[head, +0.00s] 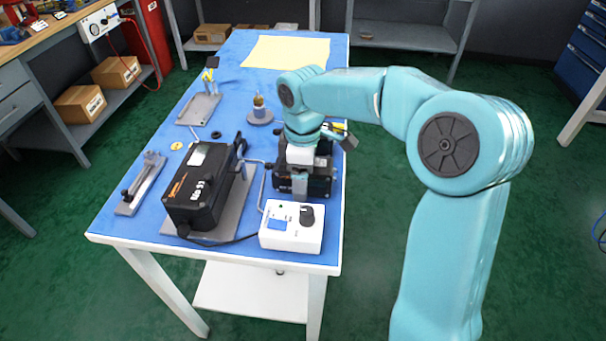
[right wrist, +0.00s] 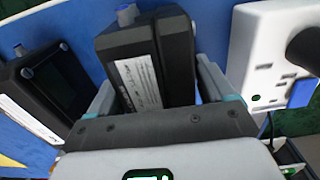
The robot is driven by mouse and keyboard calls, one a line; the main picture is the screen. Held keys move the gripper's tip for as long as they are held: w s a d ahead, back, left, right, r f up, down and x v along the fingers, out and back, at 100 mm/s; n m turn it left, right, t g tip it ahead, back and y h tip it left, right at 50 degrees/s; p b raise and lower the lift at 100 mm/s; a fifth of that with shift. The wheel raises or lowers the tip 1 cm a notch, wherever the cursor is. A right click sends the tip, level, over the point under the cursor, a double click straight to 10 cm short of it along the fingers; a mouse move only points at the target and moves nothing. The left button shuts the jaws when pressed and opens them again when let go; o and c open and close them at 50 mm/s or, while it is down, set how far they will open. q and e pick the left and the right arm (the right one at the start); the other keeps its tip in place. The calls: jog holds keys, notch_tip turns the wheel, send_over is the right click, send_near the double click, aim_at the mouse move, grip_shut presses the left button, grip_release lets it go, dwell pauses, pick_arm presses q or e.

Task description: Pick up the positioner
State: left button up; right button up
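Two black box-shaped units with orange and white marks are on the blue bench top. One (head: 198,190) sits on a grey plate at the left. The other black box (head: 322,180) lies under my right gripper (head: 300,172), near the bench's right edge. In the right wrist view that box (right wrist: 150,65), with a white label, stands between the two spread fingers of my right gripper (right wrist: 158,95). I cannot tell whether both fingers press on it, or which box is the positioner. My arm and gripper hide part of the box. My left gripper is not in view.
A white control box (head: 292,232) with a black knob is close in front of the gripper. Behind are a round-based fitting (head: 260,115) and a grey stand (head: 199,108). A metal bracket (head: 142,185) lies at the left. A yellow sheet (head: 286,52) covers the far end.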

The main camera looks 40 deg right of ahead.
jog(key=c, duration=1.2)
jog(key=shift+o, duration=0.2)
notch_tip(320, 180, up, 20)
jog(key=p, duration=0.6)
jog(key=shift+w, duration=0.1)
